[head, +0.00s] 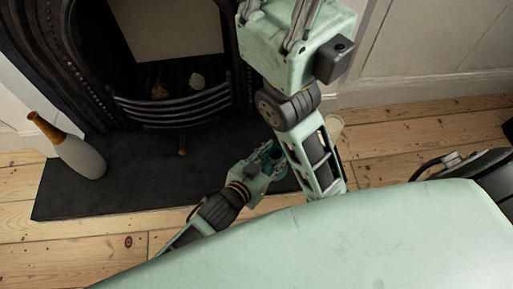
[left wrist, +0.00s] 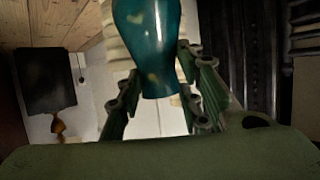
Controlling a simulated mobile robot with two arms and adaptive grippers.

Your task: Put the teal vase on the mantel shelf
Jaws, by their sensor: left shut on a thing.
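The teal vase (left wrist: 150,45) is glossy and sits between the fingers of my left gripper (left wrist: 160,95) in the left wrist view, with its far end cut off by the top edge. In the head view my left gripper (head: 272,160) is over the dark hearth, shut on the vase, of which only a small teal patch shows. My right gripper (head: 272,12) is large at the top of the head view, and its fingertips are cut off by the frame edge. The mantel shelf cannot be made out in either view.
A black fireplace (head: 175,112) with a curved grate stands behind the dark hearth slab (head: 130,190). A white bottle-shaped vase with an ochre neck (head: 75,155) stands on the hearth's left. A cream object (head: 335,124) is partly hidden behind my right arm. Bare floorboards (head: 400,135) lie right.

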